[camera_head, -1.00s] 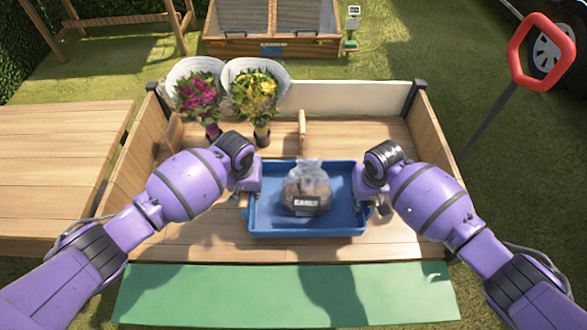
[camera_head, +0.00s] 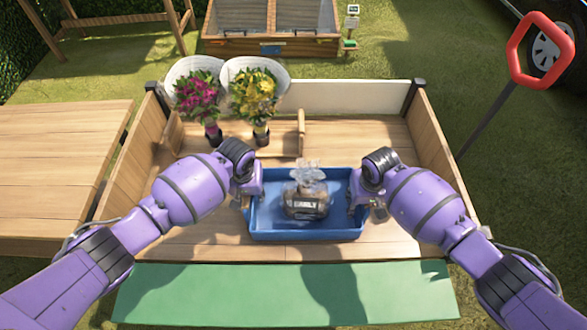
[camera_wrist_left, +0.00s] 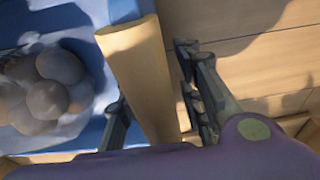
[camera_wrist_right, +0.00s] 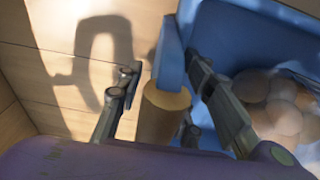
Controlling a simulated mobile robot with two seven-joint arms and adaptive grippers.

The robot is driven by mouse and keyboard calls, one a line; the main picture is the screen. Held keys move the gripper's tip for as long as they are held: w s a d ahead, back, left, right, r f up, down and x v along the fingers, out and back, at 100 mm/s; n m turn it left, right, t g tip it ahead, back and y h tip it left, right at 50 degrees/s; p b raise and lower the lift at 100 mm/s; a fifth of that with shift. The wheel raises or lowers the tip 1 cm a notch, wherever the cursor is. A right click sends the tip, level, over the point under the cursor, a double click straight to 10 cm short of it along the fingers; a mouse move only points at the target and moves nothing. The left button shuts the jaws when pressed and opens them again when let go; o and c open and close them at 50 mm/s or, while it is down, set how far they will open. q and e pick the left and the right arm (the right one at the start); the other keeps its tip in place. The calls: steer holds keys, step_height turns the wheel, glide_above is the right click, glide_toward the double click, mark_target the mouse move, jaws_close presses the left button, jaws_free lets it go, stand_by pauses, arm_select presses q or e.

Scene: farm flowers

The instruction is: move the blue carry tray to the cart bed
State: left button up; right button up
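The blue carry tray (camera_head: 300,233) lies flat on the wooden cart bed (camera_head: 290,252), near its front edge in the head view. A clear bag of brown round things with a dark label (camera_head: 306,197) stands in the tray. My left gripper (camera_head: 246,200) is at the tray's left end; in the left wrist view its fingers (camera_wrist_left: 160,110) stand apart on either side of a wooden handle (camera_wrist_left: 138,70). My right gripper (camera_head: 371,203) is at the right end; its fingers (camera_wrist_right: 163,95) stand apart around the other wooden handle (camera_wrist_right: 160,112). Finger contact with the handles is partly hidden.
Two wrapped bouquets, pink (camera_head: 198,95) and yellow (camera_head: 255,95), stand at the back left of the bed. Wooden side walls (camera_head: 440,160) enclose it. A wooden table (camera_head: 60,165) is at left, a red handle (camera_head: 541,47) at right. The bed's back right is clear.

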arm_select(q)
steer(key=r, duration=0.4)
steer(key=s+r, duration=0.1)
steer(key=r, duration=0.6)
steer(key=shift+s+r, duration=0.2)
steer(key=shift+r, duration=0.25)
arm_select(e)
steer(key=shift+r, duration=0.2)
steer(key=r, duration=0.4)
steer(key=s+r, duration=0.1)
steer(key=r, duration=0.6)
steer(key=shift+s+r, duration=0.2)
steer(key=shift+r, duration=0.1)
arm_select(q)
steer(key=shift+s, duration=0.1)
arm_select(e)
steer(key=shift+s+f, duration=0.1)
